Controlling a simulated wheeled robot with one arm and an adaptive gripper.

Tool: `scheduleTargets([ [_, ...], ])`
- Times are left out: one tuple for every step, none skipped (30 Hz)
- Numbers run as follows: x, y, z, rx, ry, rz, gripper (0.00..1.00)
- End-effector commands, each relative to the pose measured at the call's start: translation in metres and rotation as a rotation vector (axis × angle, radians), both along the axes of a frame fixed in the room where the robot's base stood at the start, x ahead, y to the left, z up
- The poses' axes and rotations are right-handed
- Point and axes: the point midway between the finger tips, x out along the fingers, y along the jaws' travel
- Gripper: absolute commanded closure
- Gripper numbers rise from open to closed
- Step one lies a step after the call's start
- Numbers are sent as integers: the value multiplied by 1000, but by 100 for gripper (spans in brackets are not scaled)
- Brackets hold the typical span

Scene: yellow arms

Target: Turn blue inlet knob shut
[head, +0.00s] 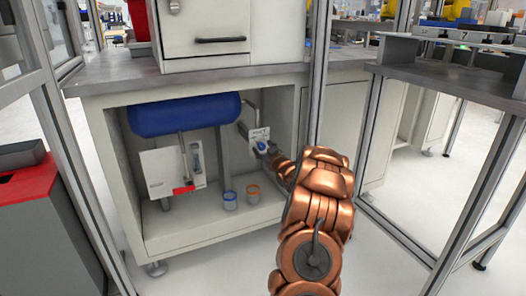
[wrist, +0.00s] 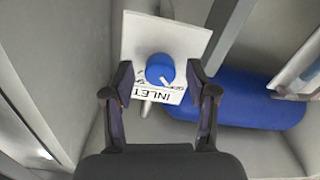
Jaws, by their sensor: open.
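The blue inlet knob (wrist: 160,69) sits on a white plate (wrist: 184,36) lettered INLET, which shows upside down in the wrist view. In the head view the knob (head: 262,146) is on the plate at the right inside of the cabinet, at the end of my arm. My gripper (wrist: 160,80) is open, with one finger on each side of the knob. The fingertips look level with the knob's sides in the picture; I cannot tell whether they touch it. In the head view my arm hides most of the gripper.
A blue tank (head: 185,115) hangs under the cabinet top, left of the knob. A white panel with a red tag (head: 183,189) stands below it. A frame post (head: 318,80) rises close by my arm.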

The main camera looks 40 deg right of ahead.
Motion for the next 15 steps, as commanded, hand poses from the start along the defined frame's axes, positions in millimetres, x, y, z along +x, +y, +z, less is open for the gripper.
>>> scheduleTargets([
  [2,-1,0,-1,-1,0,43],
  [3,-1,0,-1,-1,-1,43],
  [5,-2,0,0,-1,-1,43],
  [5,-2,0,0,-1,-1,43],
  [5,-2,1,0,-1,-1,43],
  [6,-2,1,0,-1,-1,43],
  [6,-2,1,0,-1,-1,43],
  [6,-2,1,0,-1,-1,43],
  [6,-2,1,0,0,-1,43],
  [6,-2,1,0,0,-1,43],
  [6,-2,1,0,0,-1,43],
  [6,-2,1,0,0,-1,43],
  [6,-2,1,0,0,-1,43],
  [6,-2,1,0,0,-1,45],
  [6,-2,1,0,0,-1,49],
])
